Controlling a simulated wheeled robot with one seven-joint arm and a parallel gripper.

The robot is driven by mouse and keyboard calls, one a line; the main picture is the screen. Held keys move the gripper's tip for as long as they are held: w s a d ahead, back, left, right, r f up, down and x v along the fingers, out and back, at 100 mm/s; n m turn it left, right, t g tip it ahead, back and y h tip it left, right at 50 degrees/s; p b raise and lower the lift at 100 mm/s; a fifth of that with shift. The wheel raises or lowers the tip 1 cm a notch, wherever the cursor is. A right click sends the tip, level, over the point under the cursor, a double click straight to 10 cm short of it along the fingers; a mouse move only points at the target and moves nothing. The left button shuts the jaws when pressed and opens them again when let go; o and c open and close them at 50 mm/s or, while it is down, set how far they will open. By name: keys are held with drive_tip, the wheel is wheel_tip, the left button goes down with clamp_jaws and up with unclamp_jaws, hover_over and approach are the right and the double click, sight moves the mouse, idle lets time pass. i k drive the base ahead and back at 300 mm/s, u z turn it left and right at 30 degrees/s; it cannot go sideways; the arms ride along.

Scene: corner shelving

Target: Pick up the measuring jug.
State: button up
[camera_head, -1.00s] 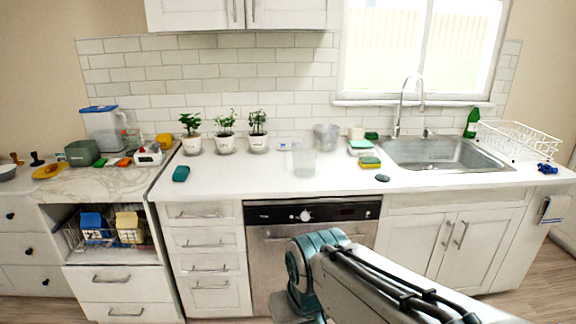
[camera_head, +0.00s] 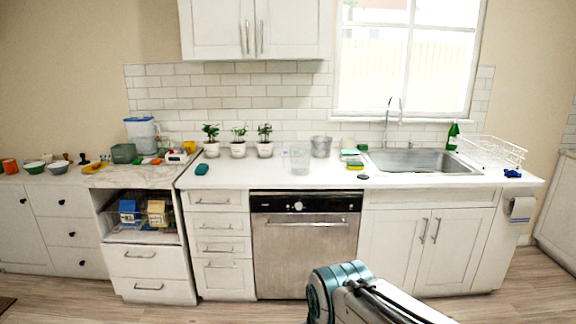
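A clear, see-through container (camera_head: 300,159), which looks like the measuring jug, stands upright on the white countertop (camera_head: 250,176) above the dishwasher. Its outline is faint, and I cannot make out its handle or markings. Part of my arm, with a teal joint, shows at the bottom centre, well in front of the counter. My gripper is out of the picture, and nothing touches the jug.
A grey bucket-like pot (camera_head: 321,146) stands just behind and right of the jug. Several potted plants (camera_head: 238,147) are to its left. A yellow-green sponge (camera_head: 355,164) and the sink (camera_head: 420,162) are to its right. Open floor lies before the dishwasher (camera_head: 303,250).

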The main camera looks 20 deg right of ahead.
sight(300, 154)
drive_tip(key=z, duration=0.7)
drive_tip(key=i, duration=0.85)
drive_tip(key=z, duration=0.85)
drive_tip(key=i, duration=1.6)
drive_tip(key=u, duration=1.2)
drive_tip(key=i, duration=0.95)
drive_tip(key=u, duration=1.05)
